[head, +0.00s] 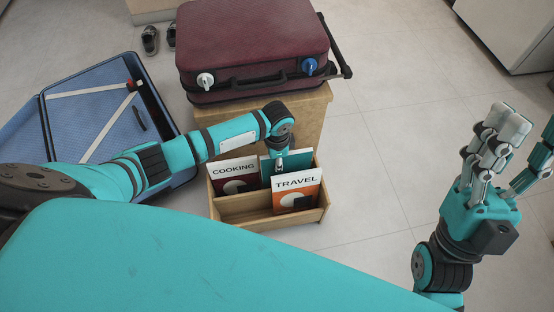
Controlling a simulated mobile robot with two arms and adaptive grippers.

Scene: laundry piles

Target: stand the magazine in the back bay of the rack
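The wooden rack (264,221) stands on the floor in front of a wooden stand. A white TRAVEL magazine (287,190) with an orange lower part is upright at its right, in front of the divider. A COOKING magazine (233,169) stands behind the divider at the left. A teal-covered magazine (298,162) shows behind TRAVEL, partly hidden. My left gripper (279,163) points down among the magazines at the right. Its fingertips are hidden, so I cannot tell whether it grips one. My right gripper (519,138) points up at the right, fingers spread, empty.
A maroon suitcase (255,40) lies on the wooden stand (312,112) just behind the rack. An open blue suitcase (95,120) lies on the floor at the left. Dark shoes (150,40) are at the back. The tiled floor right of the rack is clear.

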